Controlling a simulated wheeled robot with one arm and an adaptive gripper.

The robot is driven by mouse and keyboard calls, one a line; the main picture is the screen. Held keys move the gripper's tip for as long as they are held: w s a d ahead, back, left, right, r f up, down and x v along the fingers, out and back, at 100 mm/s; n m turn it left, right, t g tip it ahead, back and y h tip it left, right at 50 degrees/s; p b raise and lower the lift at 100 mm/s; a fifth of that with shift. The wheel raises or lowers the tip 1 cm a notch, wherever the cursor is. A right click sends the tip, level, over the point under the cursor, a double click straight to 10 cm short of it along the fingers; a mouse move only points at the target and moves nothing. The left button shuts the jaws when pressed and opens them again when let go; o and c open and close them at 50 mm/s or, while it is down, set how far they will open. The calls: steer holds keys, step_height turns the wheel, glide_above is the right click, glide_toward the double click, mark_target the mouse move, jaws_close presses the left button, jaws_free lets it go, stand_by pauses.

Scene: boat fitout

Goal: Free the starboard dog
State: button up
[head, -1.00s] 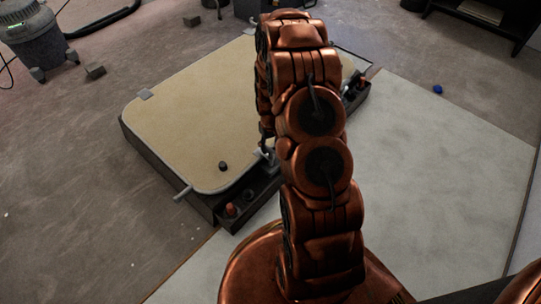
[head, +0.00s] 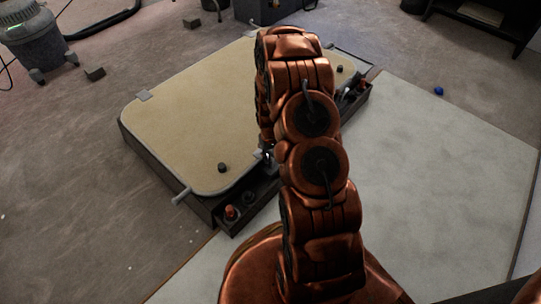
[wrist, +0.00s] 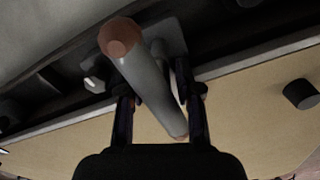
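A cream hatch panel (head: 190,125) with a grey rim lies in a dark frame (head: 150,158) on the floor. My gripper (wrist: 160,98) is at the hatch's near side; in the head view my arm hides most of it. In the wrist view a grey dog handle (wrist: 150,75) with a copper-pink end runs between the two fingers, over a grey mounting plate. The fingers stand apart on either side of it; I cannot tell whether they touch it.
A dark tray along the near side holds a red-topped item (head: 230,212) at its left end. Black knobs, one here (head: 222,167), stand on the panel. A pale floor sheet (head: 440,170) is clear at right. A shop vacuum (head: 38,45) stands at far left.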

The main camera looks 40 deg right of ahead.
jaws_close()
steer(key=shift+r+m+p, duration=0.15)
steer(key=shift+m+p, duration=0.15)
steer(key=shift+p, duration=0.1)
steer(key=shift+d+r+m+p, duration=0.1)
steer(key=shift+r+m+p, duration=0.05)
steer(key=shift+m+p, duration=0.8)
steer(key=m+p, duration=0.4)
steer(key=m, duration=0.6)
steer(key=shift+s+f+m, duration=0.1)
steer(key=shift+f+m, duration=0.2)
steer(key=shift+m, duration=0.05)
steer(key=m, duration=0.3)
steer(key=shift+m, duration=0.9)
steer(key=shift+d, duration=0.15)
